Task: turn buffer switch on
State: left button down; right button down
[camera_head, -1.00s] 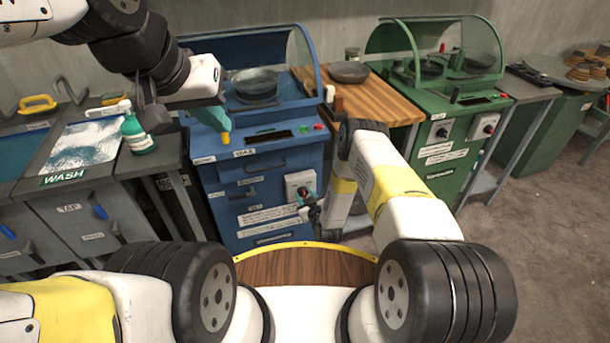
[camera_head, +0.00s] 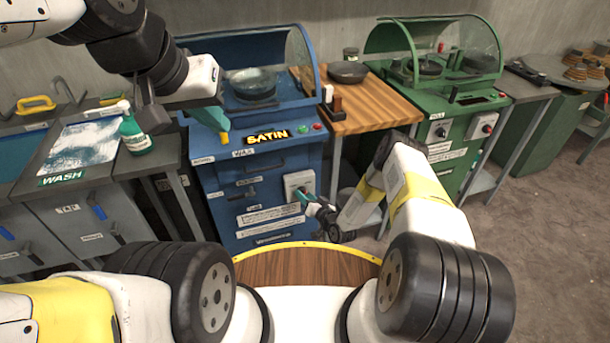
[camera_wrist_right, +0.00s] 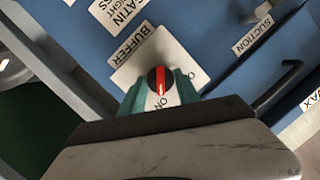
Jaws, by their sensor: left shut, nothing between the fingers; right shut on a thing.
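The buffer switch is a round black knob with a red pointer (camera_wrist_right: 157,80) on a white plate labelled BUFFER (camera_wrist_right: 131,71). The plate shows on the front of the blue machine (camera_head: 297,182) in the head view. The red pointer lines up with the ON mark. My right gripper (camera_head: 301,196) is shut on the knob; its teal fingers sit on both sides of it in the wrist view (camera_wrist_right: 160,90). In the head view the fingers hide much of the knob. My left gripper (camera_head: 222,130) is shut and empty, above the left side of the blue machine's top.
A lit display reads SATIN (camera_head: 267,136) on the blue machine. A wooden table (camera_head: 372,110) and a green machine (camera_head: 470,150) stand to the right. A wash counter with a green spray bottle (camera_head: 135,138) is at left.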

jog(key=shift+m, duration=0.3)
dwell(0.4)
jog(key=c, duration=0.9)
grip_release()
jog(key=shift+v, duration=3.85)
